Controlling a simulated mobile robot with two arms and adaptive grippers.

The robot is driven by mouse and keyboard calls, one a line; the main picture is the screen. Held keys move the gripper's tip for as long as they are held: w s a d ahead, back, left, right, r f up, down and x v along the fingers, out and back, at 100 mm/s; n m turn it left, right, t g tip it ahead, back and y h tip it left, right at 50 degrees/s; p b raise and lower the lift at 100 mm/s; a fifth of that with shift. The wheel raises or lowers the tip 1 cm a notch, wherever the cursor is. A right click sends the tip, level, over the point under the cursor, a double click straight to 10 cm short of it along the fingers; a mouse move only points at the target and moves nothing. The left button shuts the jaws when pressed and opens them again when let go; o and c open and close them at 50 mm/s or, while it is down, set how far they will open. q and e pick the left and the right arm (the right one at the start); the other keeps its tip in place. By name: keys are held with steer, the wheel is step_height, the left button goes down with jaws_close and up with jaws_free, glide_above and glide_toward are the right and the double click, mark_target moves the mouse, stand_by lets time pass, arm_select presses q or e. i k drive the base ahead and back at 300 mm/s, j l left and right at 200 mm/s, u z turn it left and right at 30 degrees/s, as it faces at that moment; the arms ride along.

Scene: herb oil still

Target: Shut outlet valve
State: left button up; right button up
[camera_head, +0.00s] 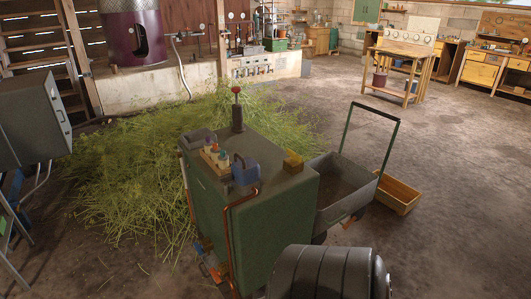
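I cannot pick out the outlet valve with certainty. A purple still vessel (124,35) with a dark opening stands on a pale plinth at the back left. A pipe (179,55) runs from beside it, bends down and reaches toward the floor; small fittings along the wall pipes are too small to tell apart. A green cabinet (270,225) stands in the middle foreground, with a red-knobbed lever (237,110) upright at its far edge and a copper pipe (229,240) down its near side. Neither of my grippers shows.
Cut herbs (125,190) cover the floor around the cabinet's left and far sides. A grey cart (342,192) and wooden crate (397,195) stand right of it. A grey ribbed cylinder (325,272) fills the bottom edge. Open floor lies toward a wooden table (401,52).

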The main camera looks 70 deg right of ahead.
mark_target(216, 274)
steer(key=z, duration=2.1)
steer(key=i+j+z, duration=0.2)
steer(key=j+z, duration=0.25)
steer(key=j, duration=0.35)
steer(key=j+z, duration=0.4)
steer(key=j, duration=0.45)
